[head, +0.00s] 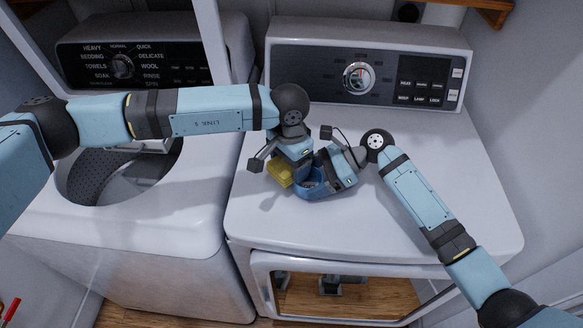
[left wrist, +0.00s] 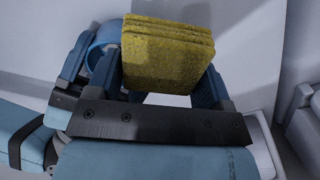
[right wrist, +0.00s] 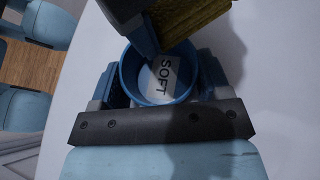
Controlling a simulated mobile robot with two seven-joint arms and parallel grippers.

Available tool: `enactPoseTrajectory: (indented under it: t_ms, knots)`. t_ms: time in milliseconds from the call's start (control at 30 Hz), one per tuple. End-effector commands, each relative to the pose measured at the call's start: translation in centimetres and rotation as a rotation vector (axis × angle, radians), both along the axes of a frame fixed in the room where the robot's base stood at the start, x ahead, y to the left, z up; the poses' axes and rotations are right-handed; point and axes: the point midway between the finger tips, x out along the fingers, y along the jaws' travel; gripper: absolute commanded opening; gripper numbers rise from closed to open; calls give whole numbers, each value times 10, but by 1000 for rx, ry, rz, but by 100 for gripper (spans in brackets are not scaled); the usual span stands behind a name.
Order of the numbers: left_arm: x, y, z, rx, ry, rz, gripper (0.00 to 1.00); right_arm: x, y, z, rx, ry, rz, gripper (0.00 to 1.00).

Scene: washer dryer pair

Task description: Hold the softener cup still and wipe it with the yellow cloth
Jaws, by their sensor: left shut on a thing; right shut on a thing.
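The softener cup (right wrist: 128,76) is a round blue cup with a white "SOFT" label inside. My right gripper (right wrist: 163,85) is shut on the cup, a finger on each side, over the dryer top. In the head view the cup (head: 310,186) is partly hidden by my grippers. The folded yellow cloth (left wrist: 168,57) is held between the fingers of my left gripper (left wrist: 165,85). In the head view the cloth (head: 281,173) is just left of the cup. In the right wrist view the cloth (right wrist: 190,20) is at the cup's far rim; contact is unclear.
The white dryer top (head: 440,160) is clear around the grippers, with a control panel (head: 365,78) behind. The washer (head: 150,225) stands to the left with its tub (head: 90,175) open. The dryer's front door opening (head: 345,295) shows below.

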Motion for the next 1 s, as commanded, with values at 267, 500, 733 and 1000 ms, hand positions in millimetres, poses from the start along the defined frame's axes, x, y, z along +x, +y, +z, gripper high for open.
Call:
enactPoseTrajectory:
  t_ms: [267, 500, 733, 1000]
  knots:
    - [-12, -4, 0, 0, 0, -2, 55, 0, 0, 1, 1, -1, 0, 55]
    - [-33, -10, 0, 1, 1, -2, 55, 0, 0, 1, 1, -1, 0, 55]
    - [-36, -11, 23, 0, -1, 0, 55, 0, 0, 0, 1, -1, 0, 55]
    - [-36, -11, 47, 1, -2, 1, 55, 0, 0, 0, 0, 0, 0, 55]
